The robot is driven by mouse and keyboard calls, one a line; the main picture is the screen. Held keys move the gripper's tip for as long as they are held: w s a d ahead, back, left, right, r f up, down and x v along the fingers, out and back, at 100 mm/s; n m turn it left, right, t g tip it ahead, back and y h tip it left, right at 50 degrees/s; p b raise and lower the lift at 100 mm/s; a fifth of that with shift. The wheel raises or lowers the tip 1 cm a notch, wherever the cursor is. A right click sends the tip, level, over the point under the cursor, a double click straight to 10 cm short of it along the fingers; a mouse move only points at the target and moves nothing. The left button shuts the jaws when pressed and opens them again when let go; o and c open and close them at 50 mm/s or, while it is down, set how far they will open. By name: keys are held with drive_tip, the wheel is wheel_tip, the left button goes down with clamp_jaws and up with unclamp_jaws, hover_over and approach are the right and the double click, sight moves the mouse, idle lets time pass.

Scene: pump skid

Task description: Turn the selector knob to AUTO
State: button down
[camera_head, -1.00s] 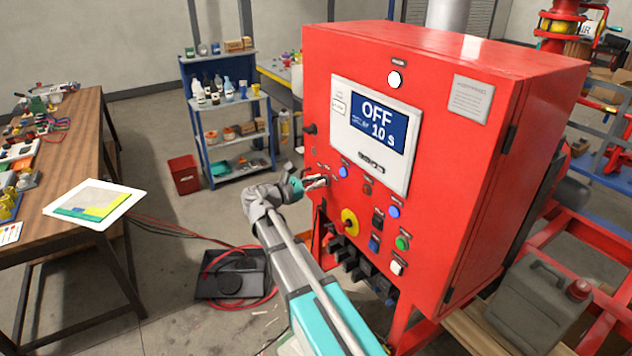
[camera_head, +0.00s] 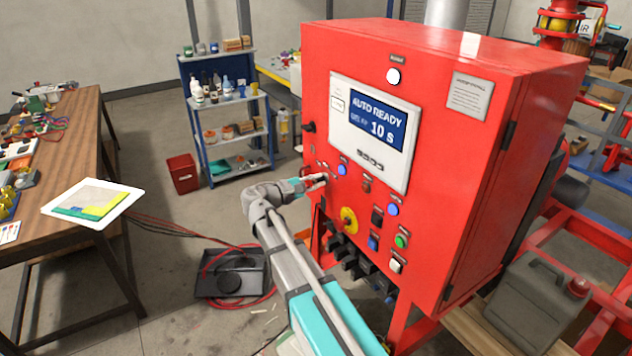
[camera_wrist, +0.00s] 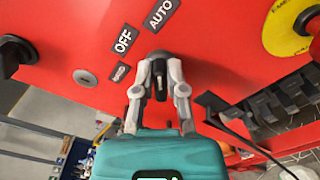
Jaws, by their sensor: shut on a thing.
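The selector knob (camera_wrist: 159,80) is a small black knob on the red cabinet front. In the wrist view my gripper (camera_wrist: 160,70) is shut on it, with one finger on each side. Labels OFF (camera_wrist: 124,40) and AUTO (camera_wrist: 160,14) stand above it, and a smaller label sits at lower left. The knob's pointer direction is partly hidden by the fingers. In the head view my gripper (camera_head: 318,180) is at the left edge of the cabinet front and hides the knob. The display (camera_head: 378,118) reads AUTO READY and 10 s.
A yellow-ringed emergency stop (camera_head: 349,220) sits right of the knob; it also shows in the wrist view (camera_wrist: 292,28). Several buttons are on the red cabinet (camera_head: 440,200). A black switch (camera_wrist: 14,56) and a keylock (camera_wrist: 86,78) are near my gripper. Cables hang below.

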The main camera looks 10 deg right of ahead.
idle(0.4)
drive_tip(key=c, duration=0.7)
unclamp_jaws()
drive_tip(key=shift+a, duration=0.1)
drive_tip(key=v, duration=1.1)
drive_tip(key=shift+s+a, duration=0.15)
drive_tip(key=shift+a, duration=0.2)
